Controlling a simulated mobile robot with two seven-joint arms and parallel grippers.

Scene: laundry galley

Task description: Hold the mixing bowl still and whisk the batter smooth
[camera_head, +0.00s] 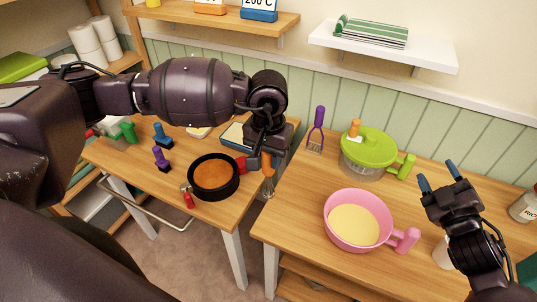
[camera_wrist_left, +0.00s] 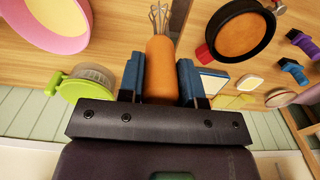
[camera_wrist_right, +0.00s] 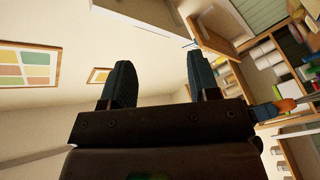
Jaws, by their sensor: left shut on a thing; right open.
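The pink mixing bowl (camera_head: 331,221) with pale yellow batter (camera_head: 354,225) stands on the right-hand table, its handle pointing right. It also shows at the upper left of the left wrist view (camera_wrist_left: 78,42). My left gripper (camera_head: 262,163) is shut on the orange handle of the whisk (camera_head: 268,170). The whisk hangs wires down near the gap between the tables, left of the bowl. In the left wrist view the whisk (camera_wrist_left: 162,70) sits between the blue fingertips. My right gripper (camera_head: 438,177) is open and empty, right of the bowl, with its fingers pointing up.
A green-lidded container (camera_head: 369,148) stands behind the bowl. A purple-handled utensil (camera_head: 317,128) lies to its left. A black pan (camera_head: 213,196) with orange-brown contents is on the left table. A white item (camera_head: 443,255), partly hidden, stands beside my right arm. A jar (camera_head: 524,208) is at the right edge.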

